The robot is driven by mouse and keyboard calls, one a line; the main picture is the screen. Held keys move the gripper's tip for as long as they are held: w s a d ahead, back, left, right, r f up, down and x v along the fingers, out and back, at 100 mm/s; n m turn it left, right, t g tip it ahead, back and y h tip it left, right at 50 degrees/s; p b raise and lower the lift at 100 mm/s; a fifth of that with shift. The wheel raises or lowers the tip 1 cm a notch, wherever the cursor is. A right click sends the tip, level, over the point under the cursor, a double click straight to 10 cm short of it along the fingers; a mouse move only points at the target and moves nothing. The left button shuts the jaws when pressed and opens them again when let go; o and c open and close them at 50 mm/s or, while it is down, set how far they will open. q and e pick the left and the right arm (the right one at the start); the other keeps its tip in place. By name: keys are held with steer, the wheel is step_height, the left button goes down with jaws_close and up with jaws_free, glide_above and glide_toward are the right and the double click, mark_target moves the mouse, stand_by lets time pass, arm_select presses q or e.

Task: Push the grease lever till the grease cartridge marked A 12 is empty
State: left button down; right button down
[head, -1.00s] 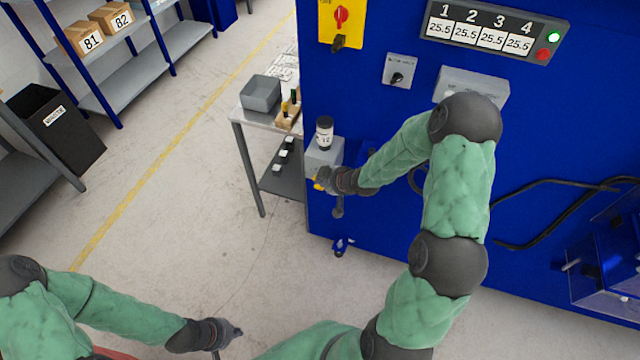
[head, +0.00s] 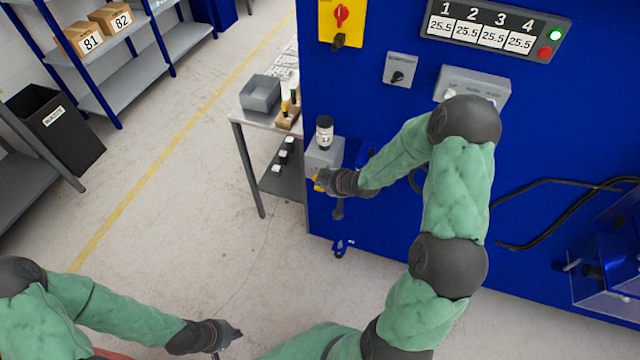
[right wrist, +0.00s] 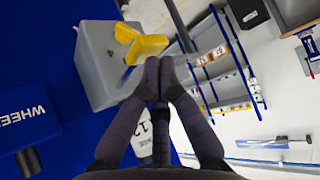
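The grease cartridge (head: 324,134), white-labelled with a dark cap, stands upright on the grey lubricator box (head: 318,158) at the blue machine's left corner. In the right wrist view, part of its label (right wrist: 161,130) shows a 12 behind my fingers; the letter cannot be read. The yellow grease lever (head: 317,184) is on the box's front and shows clearly in the right wrist view (right wrist: 148,47). My right gripper (right wrist: 160,78) is shut and empty, its fingertips close to the lever; I cannot tell if they touch it. My left gripper (head: 232,335) hangs low over the floor, its fingers unclear.
A side table (head: 243,117) left of the machine holds a grey bin (head: 260,93) and a wooden block with small bottles (head: 289,110). Dark items with white tops sit on its lower shelf. A waste bin (head: 70,140) and shelves stand far left. Open floor lies between.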

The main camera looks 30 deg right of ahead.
steer(key=shift+f+b, duration=0.5)
steer(key=shift+f, duration=0.2)
stand_by(0.6)
steer(key=shift+r, duration=0.15)
stand_by(0.5)
steer(key=shift+r+p, duration=1.55)
steer(key=shift+r, duration=0.1)
step_height(320, 180, up, 5)
steer(key=p, duration=0.4)
